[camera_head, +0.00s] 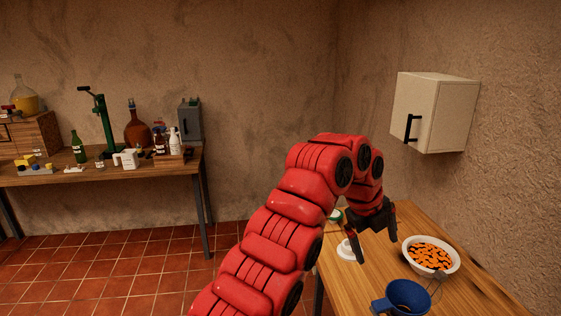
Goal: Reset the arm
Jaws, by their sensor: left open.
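My left arm, red and segmented, rises from the bottom of the head view and bends down to the right. Its black left gripper (377,242) hangs over the wooden table (385,280), pointing down. The two fingers are spread apart with nothing visible between them. The gripper is left of the white bowl and beyond the blue funnel-like vessel. My right gripper does not show.
On this table are a white bowl (408,246) of orange pieces, a blue vessel (406,296) with a handle, and a small white item (346,252). A white cabinet (432,110) hangs on the wall. A cluttered workbench (120,174) stands at the left.

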